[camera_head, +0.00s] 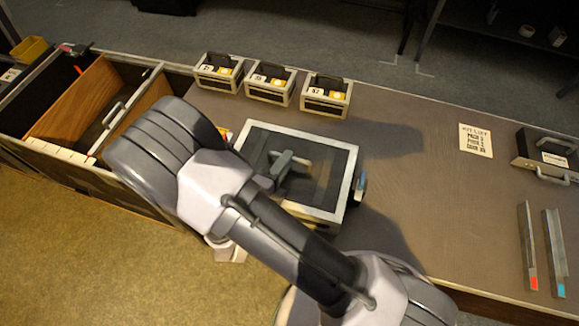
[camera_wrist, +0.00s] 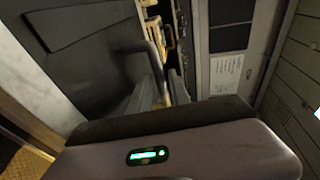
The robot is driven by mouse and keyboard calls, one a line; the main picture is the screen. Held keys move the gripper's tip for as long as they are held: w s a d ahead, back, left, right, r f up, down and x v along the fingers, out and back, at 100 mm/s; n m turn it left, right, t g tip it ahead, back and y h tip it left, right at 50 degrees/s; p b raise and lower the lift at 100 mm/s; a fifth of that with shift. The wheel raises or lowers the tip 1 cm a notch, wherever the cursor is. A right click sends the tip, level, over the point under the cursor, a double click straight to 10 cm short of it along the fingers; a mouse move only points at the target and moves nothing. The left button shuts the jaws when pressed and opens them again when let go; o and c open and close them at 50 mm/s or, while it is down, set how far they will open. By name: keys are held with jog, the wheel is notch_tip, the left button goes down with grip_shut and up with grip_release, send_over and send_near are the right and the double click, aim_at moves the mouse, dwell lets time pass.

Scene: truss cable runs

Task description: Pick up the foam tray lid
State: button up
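The foam tray lid (camera_head: 318,190) appears as a dark panel inside a pale-rimmed tray (camera_head: 345,160) in the middle of the bench. A grey raised handle (camera_head: 286,162) shows on its upper left part. My arm covers the tray's lower left corner. In the wrist view a dark flat panel (camera_wrist: 90,50), probably the lid, fills the upper left, with a grey bar like a handle (camera_wrist: 150,52) at its right edge. My gripper (camera_wrist: 160,85) is close beside this bar. Its fingertips are dark and overlap other shapes, so I cannot tell whether they touch or hold it.
Three small labelled bins (camera_head: 270,83) stand along the bench's back edge. A kit list (camera_head: 475,140) lies to the right, with a dark handled case (camera_head: 545,155) and two narrow channels (camera_head: 540,250) beyond it. A divided wooden drawer (camera_head: 75,100) is at left.

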grip_shut()
dwell(1.1)
